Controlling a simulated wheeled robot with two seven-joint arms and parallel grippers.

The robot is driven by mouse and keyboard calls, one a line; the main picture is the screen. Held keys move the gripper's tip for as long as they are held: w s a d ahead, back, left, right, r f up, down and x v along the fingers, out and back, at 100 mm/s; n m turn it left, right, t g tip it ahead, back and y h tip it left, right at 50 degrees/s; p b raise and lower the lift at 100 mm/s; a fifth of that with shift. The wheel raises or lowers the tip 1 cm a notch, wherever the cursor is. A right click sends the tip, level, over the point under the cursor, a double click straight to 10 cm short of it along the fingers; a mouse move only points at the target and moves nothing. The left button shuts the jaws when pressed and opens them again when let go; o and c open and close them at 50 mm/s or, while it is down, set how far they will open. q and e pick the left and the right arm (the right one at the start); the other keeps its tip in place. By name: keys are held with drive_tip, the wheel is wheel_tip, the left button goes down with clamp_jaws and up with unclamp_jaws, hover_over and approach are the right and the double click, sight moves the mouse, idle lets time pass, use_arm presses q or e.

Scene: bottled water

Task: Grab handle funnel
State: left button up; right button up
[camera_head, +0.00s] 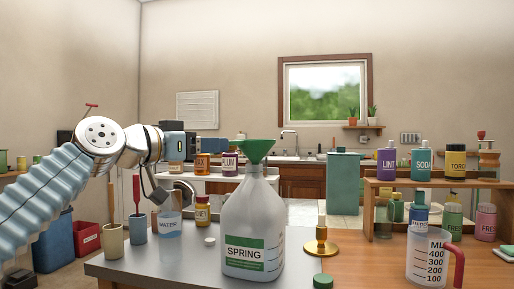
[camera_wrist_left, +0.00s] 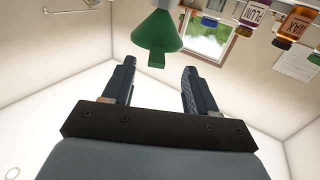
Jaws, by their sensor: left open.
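A green funnel (camera_head: 258,149) sits in the mouth of a large grey jug (camera_head: 252,215) labelled SPRING at the front of the table. A flat tab shows at the funnel's upper left. My left gripper (camera_head: 208,146) is at about funnel height, to its left and apart from it. In the left wrist view the two dark fingers of my left gripper (camera_wrist_left: 159,66) are spread with nothing between them. The funnel (camera_wrist_left: 165,33) shows upside down just beyond the fingertips. The jug is not clear in that view. My right gripper does not show.
A water beaker (camera_head: 169,224) and small cups stand left of the jug. A brass stand (camera_head: 320,240) and a measuring jug (camera_head: 427,260) stand to the right. WAX (camera_head: 202,164) and PLUM (camera_head: 230,163) jars stand behind. A wooden shelf (camera_head: 440,184) holds several bottles.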

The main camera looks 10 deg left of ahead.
sight(232, 142)
use_arm(q)
drive_tip(key=p+x, duration=0.1)
drive_tip(key=x, duration=0.1)
drive_tip(key=p+x, duration=0.3)
drive_tip(key=x, duration=0.1)
drive_tip(key=shift+d+r, duration=0.3)
drive_tip(key=shift+r, duration=0.1)
drive_tip(key=shift+w+d+f, duration=0.15)
drive_tip(key=shift+w+f, duration=0.05)
drive_tip(key=shift+w, duration=0.05)
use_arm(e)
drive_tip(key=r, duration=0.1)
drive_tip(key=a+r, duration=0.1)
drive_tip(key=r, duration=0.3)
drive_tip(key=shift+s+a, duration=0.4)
use_arm(q)
drive_tip(key=shift+c, duration=0.3)
clamp_jaws()
